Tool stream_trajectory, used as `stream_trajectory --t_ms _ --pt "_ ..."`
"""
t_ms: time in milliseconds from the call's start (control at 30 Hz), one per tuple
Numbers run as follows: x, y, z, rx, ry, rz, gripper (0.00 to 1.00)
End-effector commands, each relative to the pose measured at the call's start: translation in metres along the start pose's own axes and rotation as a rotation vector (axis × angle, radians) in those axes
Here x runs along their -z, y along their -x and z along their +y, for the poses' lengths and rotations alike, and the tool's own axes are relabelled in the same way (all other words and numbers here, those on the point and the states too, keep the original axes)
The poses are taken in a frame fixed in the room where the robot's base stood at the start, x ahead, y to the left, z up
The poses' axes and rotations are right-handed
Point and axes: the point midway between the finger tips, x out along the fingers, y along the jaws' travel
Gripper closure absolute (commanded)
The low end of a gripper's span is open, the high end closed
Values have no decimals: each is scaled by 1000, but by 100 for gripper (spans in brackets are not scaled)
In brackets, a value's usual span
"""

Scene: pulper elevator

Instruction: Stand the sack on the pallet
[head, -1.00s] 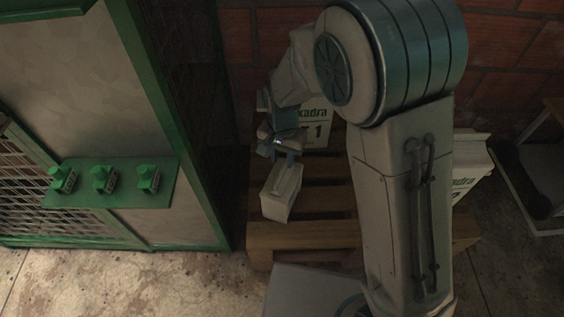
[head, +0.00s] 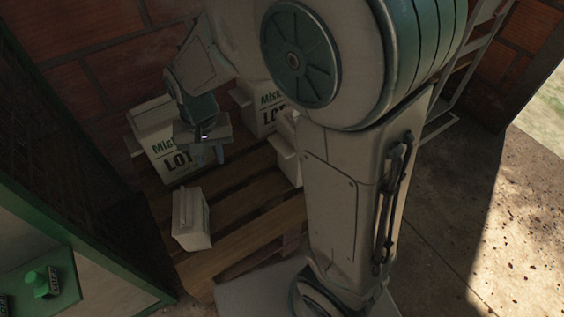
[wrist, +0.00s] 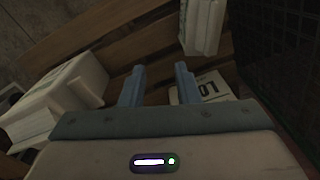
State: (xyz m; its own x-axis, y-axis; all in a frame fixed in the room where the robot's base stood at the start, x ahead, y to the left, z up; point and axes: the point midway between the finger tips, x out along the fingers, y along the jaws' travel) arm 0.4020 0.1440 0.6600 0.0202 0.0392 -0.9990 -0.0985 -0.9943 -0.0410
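A small pale sack (head: 190,220) stands by itself on the wooden pallet (head: 235,247), near its front left, with a narrow ridge on top. A pale sack also shows at the top of the wrist view (wrist: 204,25), beyond my fingers. My gripper (head: 208,158) is over the pallet behind the small sack and apart from it. Its two blue-grey fingers (wrist: 160,83) are spread with nothing between them in the wrist view. My arm hides part of the pallet's right side.
A larger printed sack (head: 160,145) stands at the pallet's left, close to my gripper. Another printed sack (head: 268,108) stands at the back. A dark mesh panel with a green frame (head: 100,215) borders the left. A brick wall (head: 110,80) stands behind. Open floor (head: 450,210) lies right.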

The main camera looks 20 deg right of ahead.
Motion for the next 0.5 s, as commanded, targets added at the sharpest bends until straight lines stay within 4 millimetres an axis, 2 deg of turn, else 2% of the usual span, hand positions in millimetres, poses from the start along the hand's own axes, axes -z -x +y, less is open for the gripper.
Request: stream_trajectory --t_ms 33,200,333,500 --pt "-7 12 25 8 1 14 71" --pt "-40 33 90 4 50 45 71" --pt "-67 40 124 -10 83 64 71" --pt "-88 42 145 -27 111 77 71"
